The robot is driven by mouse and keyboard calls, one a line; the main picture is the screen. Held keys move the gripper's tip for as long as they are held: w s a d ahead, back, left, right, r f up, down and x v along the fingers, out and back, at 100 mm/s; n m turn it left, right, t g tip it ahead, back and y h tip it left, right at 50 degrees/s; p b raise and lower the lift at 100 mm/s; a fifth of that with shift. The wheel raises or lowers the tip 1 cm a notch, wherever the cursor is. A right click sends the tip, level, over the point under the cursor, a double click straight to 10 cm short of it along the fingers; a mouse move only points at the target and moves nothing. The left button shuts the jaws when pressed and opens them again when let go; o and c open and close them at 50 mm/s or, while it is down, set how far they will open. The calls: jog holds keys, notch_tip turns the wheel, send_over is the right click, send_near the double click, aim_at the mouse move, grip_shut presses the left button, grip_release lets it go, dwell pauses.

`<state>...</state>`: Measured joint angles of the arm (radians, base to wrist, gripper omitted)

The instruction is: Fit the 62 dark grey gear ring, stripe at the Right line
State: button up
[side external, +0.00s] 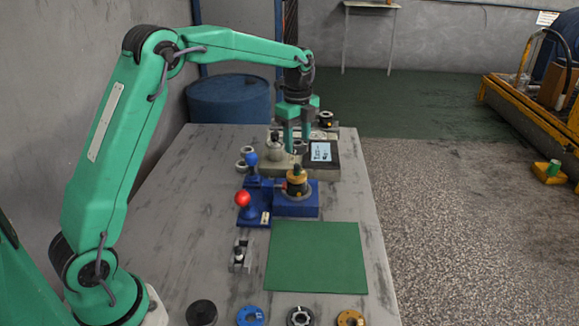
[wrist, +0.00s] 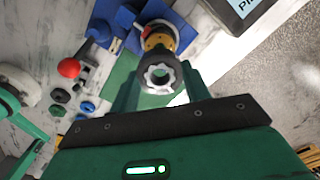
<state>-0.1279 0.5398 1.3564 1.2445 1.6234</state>
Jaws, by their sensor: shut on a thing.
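A dark grey gear ring (wrist: 159,77) with a toothed inner hole is held between the two green fingers of my gripper (wrist: 161,83) in the wrist view. In the side view my gripper (side external: 299,146) points down over the beige station at the far end of the table, beyond the motor. The ring is small and mostly hidden there. I cannot make out its stripe. The motor (side external: 297,182), with an orange band and dark top, stands on a blue fixture (side external: 296,205); it also shows behind the ring in the wrist view (wrist: 157,42). The Right line is not discernible.
A beige station (side external: 270,168) with a tablet (side external: 321,153) stands beneath my gripper. A red-knobbed lever (side external: 243,199) and blue knob (side external: 252,159) rise left of the motor. A green mat (side external: 317,257) is bare. Several discs and rings, including a blue one (side external: 250,316), line the near edge.

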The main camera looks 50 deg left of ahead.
aim_at(297, 164)
jog(key=shift+f, duration=0.1)
jog(key=shift+f, duration=1.6)
jog(key=shift+f, duration=1.85)
dwell(2.9)
jog(key=o, duration=1.6)
jog(key=shift+o, duration=0.4)
jog(key=shift+r, duration=0.2)
